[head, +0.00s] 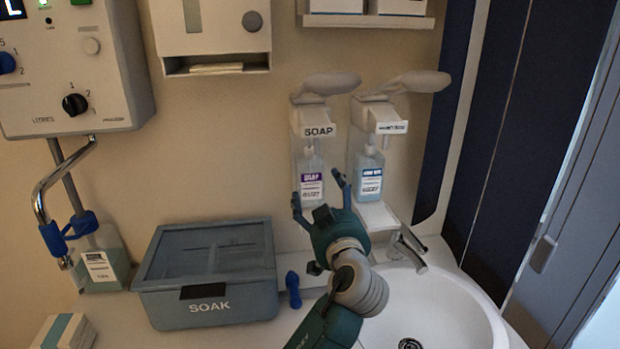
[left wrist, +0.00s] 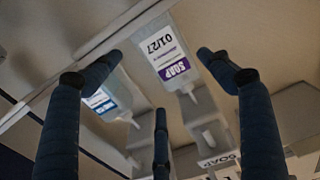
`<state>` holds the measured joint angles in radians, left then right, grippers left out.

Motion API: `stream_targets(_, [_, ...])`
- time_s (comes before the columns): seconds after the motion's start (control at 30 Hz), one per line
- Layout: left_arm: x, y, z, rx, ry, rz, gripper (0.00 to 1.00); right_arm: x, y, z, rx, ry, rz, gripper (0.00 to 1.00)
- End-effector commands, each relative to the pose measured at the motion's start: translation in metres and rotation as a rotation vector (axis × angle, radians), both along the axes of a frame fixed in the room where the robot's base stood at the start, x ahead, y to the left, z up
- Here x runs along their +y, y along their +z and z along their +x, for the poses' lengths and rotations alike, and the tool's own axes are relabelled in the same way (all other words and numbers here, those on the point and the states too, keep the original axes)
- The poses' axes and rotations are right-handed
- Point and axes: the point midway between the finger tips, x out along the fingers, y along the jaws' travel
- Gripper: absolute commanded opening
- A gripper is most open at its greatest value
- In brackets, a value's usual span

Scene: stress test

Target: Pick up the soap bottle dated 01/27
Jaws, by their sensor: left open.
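The soap bottle (head: 311,181) has a white and purple SOAP label and hangs upright in the left wall dispenser (head: 308,115). In the left wrist view its label (left wrist: 165,50) appears upside down and reads 01/27. My left gripper (head: 318,190) is open in front of the bottle's lower part. In the left wrist view the bottle shows between its spread fingers (left wrist: 160,54); I cannot tell whether they touch it. A second bottle (head: 369,175) with a blue label stands in the right dispenser, and it also shows in the left wrist view (left wrist: 110,98). My right gripper is not in view.
A white sink (head: 460,310) with a metal tap (head: 408,250) lies below right. A grey lidded SOAK box (head: 207,307) stands on the counter at left. A greenish bottle (head: 100,262) is farther left. A small blue object (head: 293,290) stands beside the box.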

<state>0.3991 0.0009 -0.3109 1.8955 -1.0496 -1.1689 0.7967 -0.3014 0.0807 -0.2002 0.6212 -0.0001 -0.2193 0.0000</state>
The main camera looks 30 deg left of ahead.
Motion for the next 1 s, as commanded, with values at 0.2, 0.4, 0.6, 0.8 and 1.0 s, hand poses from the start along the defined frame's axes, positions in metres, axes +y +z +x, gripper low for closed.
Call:
stream_targets(0.2, [0.017, 0.003, 0.022, 0.004, 0.002, 0.005, 0.80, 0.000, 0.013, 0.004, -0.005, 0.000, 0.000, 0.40])
stream_targets(0.4, [0.035, 0.002, 0.045, 0.003, 0.002, 0.003, 0.80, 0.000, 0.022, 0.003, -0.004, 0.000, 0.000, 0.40])
stream_targets(0.6, [0.039, 0.000, 0.051, 0.001, 0.000, -0.001, 0.80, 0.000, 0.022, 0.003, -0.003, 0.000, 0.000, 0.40])
stream_targets(0.8, [0.038, 0.000, 0.051, 0.001, 0.000, -0.001, 0.66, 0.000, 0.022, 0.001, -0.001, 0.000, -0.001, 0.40])
stream_targets(1.0, [0.038, 0.000, 0.050, 0.001, 0.000, -0.001, 0.50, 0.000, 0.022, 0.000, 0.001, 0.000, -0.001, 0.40])
